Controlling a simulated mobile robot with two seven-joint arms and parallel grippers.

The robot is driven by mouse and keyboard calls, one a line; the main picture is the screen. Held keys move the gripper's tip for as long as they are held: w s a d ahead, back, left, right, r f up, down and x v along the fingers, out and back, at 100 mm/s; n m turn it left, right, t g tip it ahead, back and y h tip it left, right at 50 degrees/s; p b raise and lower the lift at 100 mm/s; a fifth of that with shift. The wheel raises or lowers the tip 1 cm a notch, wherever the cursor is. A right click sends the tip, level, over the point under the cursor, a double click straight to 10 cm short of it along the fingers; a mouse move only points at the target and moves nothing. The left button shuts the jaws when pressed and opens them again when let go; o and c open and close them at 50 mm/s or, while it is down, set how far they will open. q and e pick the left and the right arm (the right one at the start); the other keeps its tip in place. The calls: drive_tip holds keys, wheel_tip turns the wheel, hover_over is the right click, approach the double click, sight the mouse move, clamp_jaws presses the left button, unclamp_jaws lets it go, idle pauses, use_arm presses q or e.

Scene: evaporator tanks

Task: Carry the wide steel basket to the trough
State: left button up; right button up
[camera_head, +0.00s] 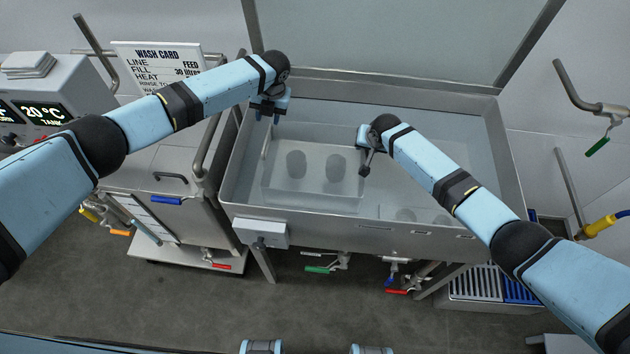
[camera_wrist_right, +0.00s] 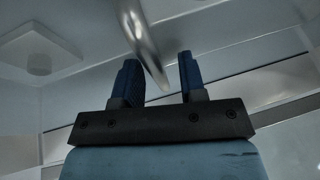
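A wide, shallow steel basket (camera_head: 313,195) appears to sit inside the steel trough (camera_head: 232,190), in its left half. Two dark ovals show on its floor. An upright handle stands at its left side (camera_head: 265,147). My left gripper (camera_head: 267,118) is above that handle, with its fingers apart and pointing down. My right gripper (camera_head: 365,165) is at the basket's right side. In the right wrist view its fingers (camera_wrist_right: 160,82) are apart, and a curved steel bar (camera_wrist_right: 143,45) reaches into the gap between them. The bar touches neither finger visibly.
A control box (camera_head: 261,233) is on the trough's front left. A cabinet cart (camera_head: 160,215) stands left of it, with a wash card (camera_head: 155,65) behind. Valves with coloured handles (camera_head: 318,268) hang below the trough.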

drive_tip(key=v, duration=1.2)
drive_tip(key=shift+s, duration=0.1)
